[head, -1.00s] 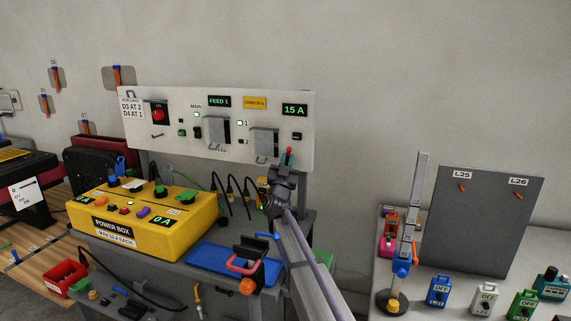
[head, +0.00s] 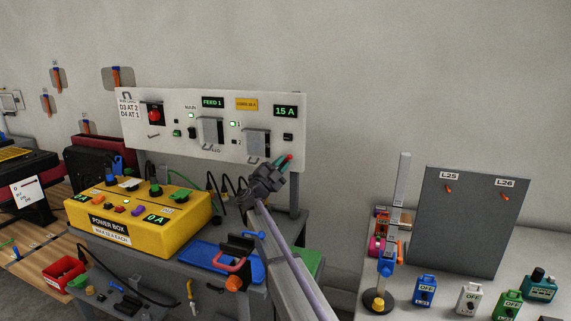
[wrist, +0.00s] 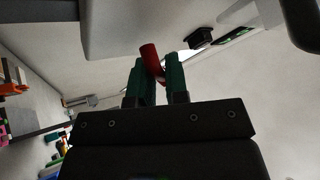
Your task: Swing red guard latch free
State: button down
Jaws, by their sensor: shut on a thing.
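The red guard latch shows as a short red rod (wrist: 150,57) between my teal fingertips in the wrist view, leaning across them. In the head view its red end (head: 289,157) sticks out at the tip of my gripper (head: 281,164), in front of the panel's lower right part. My gripper is shut on it. The fingers hide part of the rod, and I cannot tell whether it is still attached to anything.
The white panel (head: 172,105) has a left grey guard (head: 210,130) and a right grey guard (head: 256,143). The yellow power box (head: 130,241) and blue tray (head: 203,254) stand below. A grey board (head: 470,220) stands on the right table.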

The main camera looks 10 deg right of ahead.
dwell(0.3)
jog(key=c, duration=1.1)
grip_release()
